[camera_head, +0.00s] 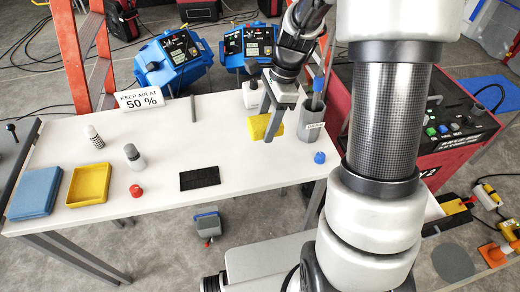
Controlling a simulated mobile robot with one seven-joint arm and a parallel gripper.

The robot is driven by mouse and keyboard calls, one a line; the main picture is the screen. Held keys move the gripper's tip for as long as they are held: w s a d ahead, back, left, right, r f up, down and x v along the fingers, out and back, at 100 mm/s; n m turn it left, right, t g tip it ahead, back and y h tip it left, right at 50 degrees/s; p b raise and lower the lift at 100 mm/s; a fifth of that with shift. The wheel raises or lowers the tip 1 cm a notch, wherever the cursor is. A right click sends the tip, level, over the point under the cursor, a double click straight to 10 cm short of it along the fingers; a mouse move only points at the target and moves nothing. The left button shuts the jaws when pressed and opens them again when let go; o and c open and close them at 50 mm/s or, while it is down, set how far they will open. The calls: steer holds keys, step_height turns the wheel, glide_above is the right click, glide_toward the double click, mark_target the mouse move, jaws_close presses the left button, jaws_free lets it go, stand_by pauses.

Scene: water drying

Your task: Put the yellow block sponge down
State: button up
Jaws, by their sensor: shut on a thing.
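The yellow block sponge (259,126) is near the right end of the white table, in front of the white bottle and left of the grey cup. My gripper (269,132) is shut on the sponge, and its fingers point down. One finger covers part of the sponge. I cannot tell from this view whether the sponge touches the table or hangs just above it. The white table (240,155) has bare surface around and below the sponge.
A grey cup (311,128) and a white bottle (251,95) stand near my gripper. A blue cap (319,157) lies at the right. A black pad (199,178), red cap (136,191), grey bottle (134,157), yellow tray (72,201) and blue stack (34,192) lie leftward.

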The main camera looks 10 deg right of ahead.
glide_above(262, 156)
steer(key=d, duration=0.1)
steer(key=shift+m, duration=0.3)
step_height(262, 156, down, 5)
steer(key=shift+s+f+b, duration=0.1)
steer(key=shift+b, duration=0.3)
steer(key=shift+d+b+x, duration=0.2)
steer(key=shift+d+x, duration=0.05)
steer(key=shift+x, duration=0.75)
steer(key=shift+d+b+x, duration=0.15)
steer(key=shift+d+x, duration=0.1)
steer(key=shift+x, duration=0.8)
steer(key=shift+f, duration=0.15)
steer(key=shift+f+b, duration=0.35)
steer(key=shift+f, duration=0.25)
steer(key=o, duration=1.4)
steer(key=shift+r, duration=0.15)
